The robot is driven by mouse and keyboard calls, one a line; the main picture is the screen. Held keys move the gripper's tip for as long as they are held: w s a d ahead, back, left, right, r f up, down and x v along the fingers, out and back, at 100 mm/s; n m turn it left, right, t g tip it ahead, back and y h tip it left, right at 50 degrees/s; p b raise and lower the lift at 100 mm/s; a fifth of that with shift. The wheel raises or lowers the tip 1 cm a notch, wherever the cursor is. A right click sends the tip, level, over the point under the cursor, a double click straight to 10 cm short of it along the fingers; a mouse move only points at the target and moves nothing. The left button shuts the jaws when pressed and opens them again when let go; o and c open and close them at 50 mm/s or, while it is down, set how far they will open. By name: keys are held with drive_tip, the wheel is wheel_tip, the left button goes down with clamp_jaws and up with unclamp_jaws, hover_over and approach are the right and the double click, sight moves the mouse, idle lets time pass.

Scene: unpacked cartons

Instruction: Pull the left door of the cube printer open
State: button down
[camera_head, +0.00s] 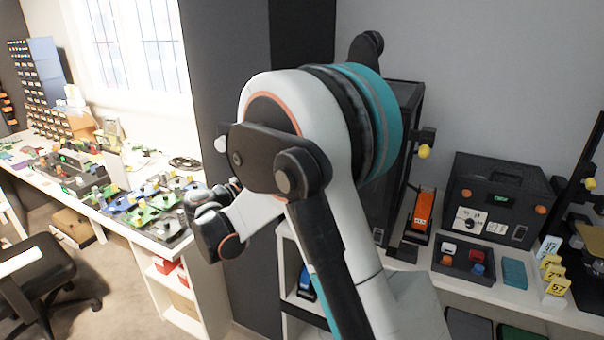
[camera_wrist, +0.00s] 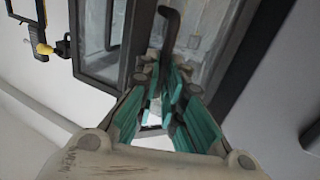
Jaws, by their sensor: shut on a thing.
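The cube printer (camera_head: 407,100) is a tall dark cabinet on the right bench, mostly hidden behind my arm in the head view. In the wrist view its dark-framed, see-through panels (camera_wrist: 100,25) fill the upper middle. A dark, hooked handle (camera_wrist: 170,22) stands up in front of the panels. My gripper (camera_wrist: 166,88), with teal-lined fingers, is closed around the lower part of this handle. The head view hides my gripper and the door front behind the arm. I cannot tell how far the left door stands from its frame.
A yellow-knobbed part (camera_head: 424,151) sticks out at the printer's right. An orange-and-black device (camera_head: 421,212), a dark box with dials (camera_head: 497,200) and a small tray (camera_head: 464,262) crowd the bench. A cluttered table (camera_head: 110,190) and chair (camera_head: 45,265) stand at left.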

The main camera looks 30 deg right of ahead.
drive_tip(key=w+a, duration=0.6)
drive_tip(key=w, duration=0.1)
drive_tip(key=shift+w+a, duration=0.25)
drive_tip(key=shift+a, duration=0.1)
idle(0.4)
drive_tip(key=c, duration=1.8)
unclamp_jaws()
drive_tip(key=shift+d, duration=0.15)
drive_tip(key=shift+o, duration=0.4)
drive_tip(key=shift+d, duration=0.2)
drive_tip(key=v, duration=1.2)
drive_tip(key=shift+a, duration=0.25)
